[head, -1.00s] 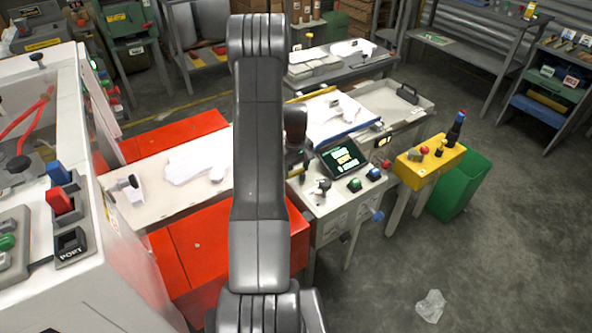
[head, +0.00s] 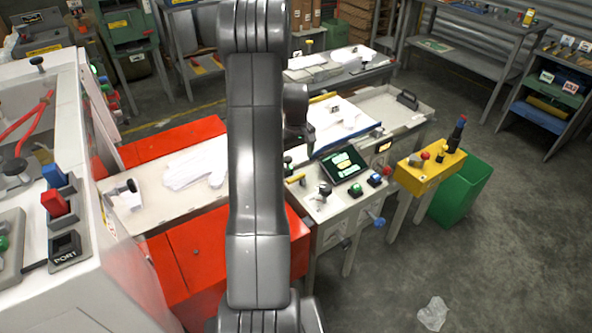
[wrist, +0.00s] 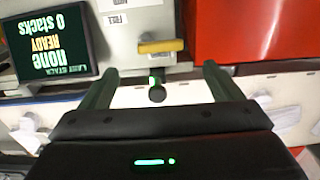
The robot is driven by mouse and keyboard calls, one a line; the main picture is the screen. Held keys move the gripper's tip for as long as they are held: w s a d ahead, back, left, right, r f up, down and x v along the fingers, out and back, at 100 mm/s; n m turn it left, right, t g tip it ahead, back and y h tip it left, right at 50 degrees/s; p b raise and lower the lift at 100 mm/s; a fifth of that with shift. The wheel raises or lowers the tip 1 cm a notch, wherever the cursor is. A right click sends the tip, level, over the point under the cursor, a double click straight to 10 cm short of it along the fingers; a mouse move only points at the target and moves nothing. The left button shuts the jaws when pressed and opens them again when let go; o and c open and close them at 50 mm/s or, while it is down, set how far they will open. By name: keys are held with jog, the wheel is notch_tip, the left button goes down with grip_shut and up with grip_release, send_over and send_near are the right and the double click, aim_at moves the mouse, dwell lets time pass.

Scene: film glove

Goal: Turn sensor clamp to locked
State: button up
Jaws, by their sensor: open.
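A small black knob (wrist: 156,92) with a green light by its stem sits on the edge of the console; I take it as the sensor clamp, though no label confirms this. In the head view, a small dark knob with green (head: 287,161) shows beside my arm. My gripper (wrist: 160,69) is open, its two dark fingers standing apart on either side of the knob with gaps on both sides. Nothing is held. I cannot tell the clamp's lock position. In the head view my arm hides most of the gripper.
A yellow handle (wrist: 160,46) is just beyond the fingertips. A dark screen (head: 343,162) stands on the console beside it, with a black lever knob (head: 324,188) and coloured buttons. A red cabinet (head: 195,252) and a yellow box (head: 428,172) flank the console.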

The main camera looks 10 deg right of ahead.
notch_tip(320, 180, up, 6)
send_over(296, 177)
jog(key=shift+r+b, duration=0.1)
jog(key=shift+b, duration=0.2)
notch_tip(296, 177, down, 14)
jog(key=shift+r+p, duration=0.1)
jog(key=shift+p, duration=1)
